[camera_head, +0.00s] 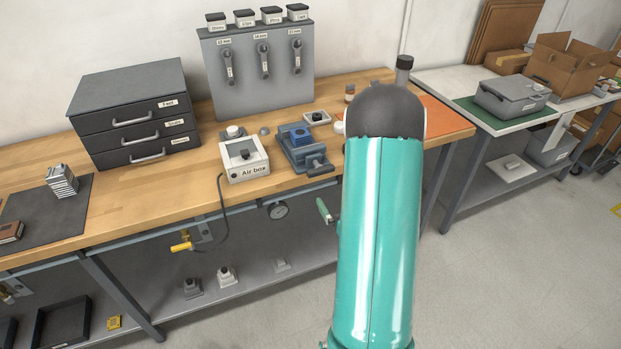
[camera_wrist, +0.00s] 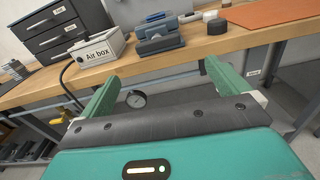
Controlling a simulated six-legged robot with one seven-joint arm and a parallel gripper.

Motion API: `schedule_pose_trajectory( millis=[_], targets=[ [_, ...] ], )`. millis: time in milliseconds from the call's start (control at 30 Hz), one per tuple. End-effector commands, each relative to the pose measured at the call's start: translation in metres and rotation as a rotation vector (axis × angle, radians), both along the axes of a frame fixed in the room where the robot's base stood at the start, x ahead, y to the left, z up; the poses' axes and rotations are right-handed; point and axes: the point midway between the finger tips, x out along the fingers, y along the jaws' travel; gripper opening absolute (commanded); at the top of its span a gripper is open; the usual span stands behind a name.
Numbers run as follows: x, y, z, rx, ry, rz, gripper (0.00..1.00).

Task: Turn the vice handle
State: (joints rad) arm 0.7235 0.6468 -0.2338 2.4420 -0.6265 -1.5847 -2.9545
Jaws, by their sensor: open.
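The blue-grey vice (camera_head: 303,148) stands near the front edge of the wooden bench, right of the Air box. Its dark handle (camera_head: 320,170) is on the side facing the bench front. In the wrist view the vice (camera_wrist: 158,30) is ahead at the top, with the handle (camera_wrist: 160,44) at its near side. My gripper (camera_wrist: 160,75) is open, its two green fingers wide apart with nothing between them. It is in front of the bench and apart from the handle. In the head view my teal arm hides most of it; one green finger (camera_head: 325,210) shows.
The Air box (camera_head: 245,160) stands left of the vice with a dark cable over the bench edge. A gauge (camera_head: 277,211) and a yellow-handled valve (camera_head: 182,246) are below the edge. A drawer cabinet (camera_head: 132,112) is at left, an orange mat (camera_head: 445,115) at right.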

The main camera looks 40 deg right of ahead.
Motion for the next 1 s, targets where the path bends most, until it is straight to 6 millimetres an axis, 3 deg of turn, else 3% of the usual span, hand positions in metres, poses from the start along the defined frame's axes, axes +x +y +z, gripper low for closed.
schedule_pose_trajectory(
  millis=[133,267,800,1000],
  targets=[
    [-0.002,-0.005,-0.002,-0.038,-0.007,-0.002,1.0],
    [0.009,-0.011,-0.002,-0.04,-0.007,-0.006,1.0],
    [0.106,-0.039,-0.002,-0.036,-0.007,-0.008,1.0],
    [0.126,-0.043,-0.002,-0.036,-0.006,-0.005,1.0]
  ],
)
